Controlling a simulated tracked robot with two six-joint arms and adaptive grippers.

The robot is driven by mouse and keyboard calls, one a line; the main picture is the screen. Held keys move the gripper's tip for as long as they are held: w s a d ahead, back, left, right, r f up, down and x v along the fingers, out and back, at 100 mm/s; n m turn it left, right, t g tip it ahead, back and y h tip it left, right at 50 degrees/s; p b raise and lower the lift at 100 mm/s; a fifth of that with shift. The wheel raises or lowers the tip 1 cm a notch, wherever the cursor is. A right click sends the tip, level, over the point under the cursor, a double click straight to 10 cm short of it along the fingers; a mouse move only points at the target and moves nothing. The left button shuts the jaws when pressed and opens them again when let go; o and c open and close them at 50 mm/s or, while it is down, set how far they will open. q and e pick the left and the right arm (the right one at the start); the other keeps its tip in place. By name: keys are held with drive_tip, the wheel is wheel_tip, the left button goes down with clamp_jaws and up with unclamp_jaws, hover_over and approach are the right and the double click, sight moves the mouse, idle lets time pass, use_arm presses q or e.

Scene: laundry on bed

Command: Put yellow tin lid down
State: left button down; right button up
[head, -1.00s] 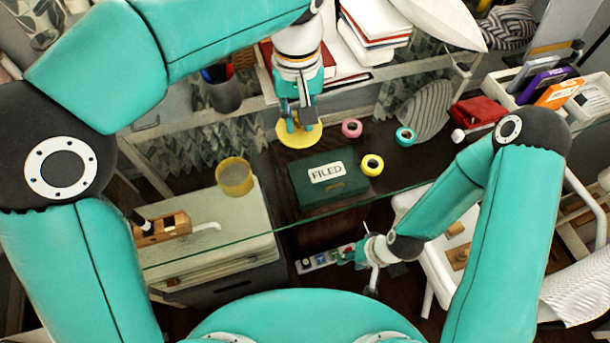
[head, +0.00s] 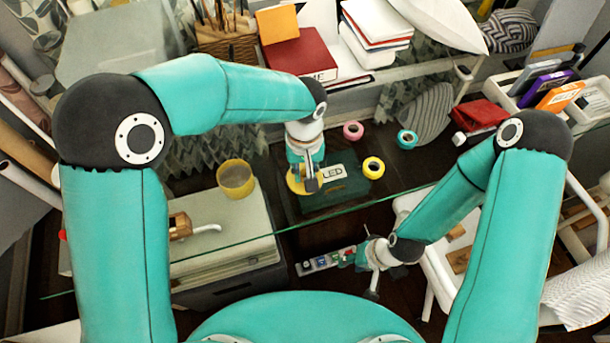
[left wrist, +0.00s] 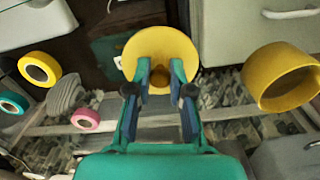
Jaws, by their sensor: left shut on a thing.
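The yellow tin lid (left wrist: 160,48) is a round flat disc with a small knob. My left gripper (left wrist: 160,76) is shut on it, the fingers on either side of the knob. In the head view the lid (head: 296,184) shows beside and partly under my left gripper (head: 309,180), over the left part of the green "FILED" box (head: 350,188). Whether it touches the box I cannot tell. The open yellow tin (head: 236,178) stands to the left, and it also shows at the right of the left wrist view (left wrist: 282,78). My right gripper (head: 366,268) is low, near a power strip; its fingers are unclear.
Yellow (head: 373,167), pink (head: 353,130) and teal (head: 407,139) tape rolls lie around the box. The tin stands on a pale cabinet (head: 225,225). A glass edge (head: 240,239) runs across the front. A power strip (head: 325,261) lies below.

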sight(305, 172)
use_arm(q)
drive_tip(key=shift+f, duration=1.5)
drive_tip(key=c, duration=1)
unclamp_jaws()
drive_tip(key=shift+c, duration=0.2)
wheel_tip(305, 172, up, 12)
drive_tip(key=shift+r, duration=0.1)
